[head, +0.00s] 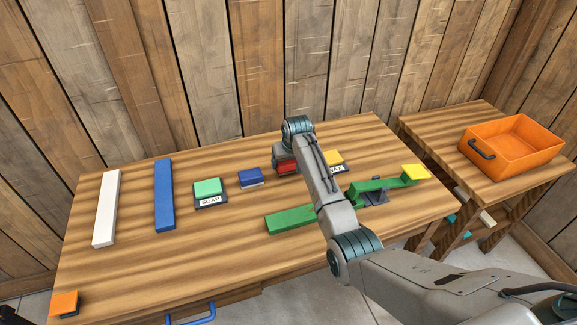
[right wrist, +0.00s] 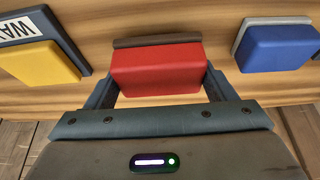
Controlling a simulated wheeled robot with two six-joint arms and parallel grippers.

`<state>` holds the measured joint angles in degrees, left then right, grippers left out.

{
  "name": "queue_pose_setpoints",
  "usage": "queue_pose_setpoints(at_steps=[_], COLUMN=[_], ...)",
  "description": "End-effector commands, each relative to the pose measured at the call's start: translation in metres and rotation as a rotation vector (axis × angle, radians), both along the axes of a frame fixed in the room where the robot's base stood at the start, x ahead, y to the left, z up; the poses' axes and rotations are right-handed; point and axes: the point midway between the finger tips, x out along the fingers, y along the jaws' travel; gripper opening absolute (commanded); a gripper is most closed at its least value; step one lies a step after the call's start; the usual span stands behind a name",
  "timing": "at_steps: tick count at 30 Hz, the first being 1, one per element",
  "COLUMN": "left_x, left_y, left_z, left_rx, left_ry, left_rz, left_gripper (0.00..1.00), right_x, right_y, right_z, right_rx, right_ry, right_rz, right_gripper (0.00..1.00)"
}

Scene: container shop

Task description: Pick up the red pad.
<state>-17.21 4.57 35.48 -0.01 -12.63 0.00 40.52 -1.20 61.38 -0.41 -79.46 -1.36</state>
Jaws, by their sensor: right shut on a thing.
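The red pad (head: 287,168) shows in the head view near the back middle of the table, partly covered by my right arm. In the right wrist view the red pad (right wrist: 158,70) sits between the two fingers of my right gripper (right wrist: 158,88), with a dark strip along its far edge. My right gripper is shut on it, one finger at each side. In the head view the fingertips are hidden behind the wrist. Whether the pad touches the table is hard to tell.
A blue pad (head: 250,177) is left of the red one, a yellow pad (head: 333,157) right. A green pad (head: 207,187) stands on a "SOAP" base. White (head: 106,207) and blue bars (head: 164,195) lie left, a green bar (head: 290,219) in front. An orange crate (head: 512,150) stands on the side table.

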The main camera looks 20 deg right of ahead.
Motion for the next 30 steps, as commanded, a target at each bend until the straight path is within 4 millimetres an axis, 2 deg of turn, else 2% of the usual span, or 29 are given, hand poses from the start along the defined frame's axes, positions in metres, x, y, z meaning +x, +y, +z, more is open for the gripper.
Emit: queue_pose_setpoints(at_steps=[2,15,21,25,30], left_x=[0.0,0.003,0.005,0.006,0.007], left_y=[0.0,0.0,-0.001,-0.001,-0.001], left_z=[-0.01,-0.022,-0.027,-0.029,-0.029], left_rx=[0.0,0.0,0.0,0.0,0.0], left_ry=[0.0,-0.002,-0.004,-0.005,-0.006], left_rz=[0.0,0.0,0.0,0.0,0.0], left_gripper=[0.36,0.36,0.36,0.36,0.36], right_x=[0.002,-0.099,-0.135,-0.149,-0.157], right_y=[0.0,0.017,0.022,0.025,0.026], right_z=[0.015,0.021,0.025,0.028,0.029], right_rx=[0.0,0.002,0.001,0.0,0.0], right_ry=[-0.007,-0.004,-0.002,-0.002,-0.002], right_rz=[0.0,0.001,0.0,0.0,0.0], right_gripper=[0.52,0.52,0.52,0.52,0.52])
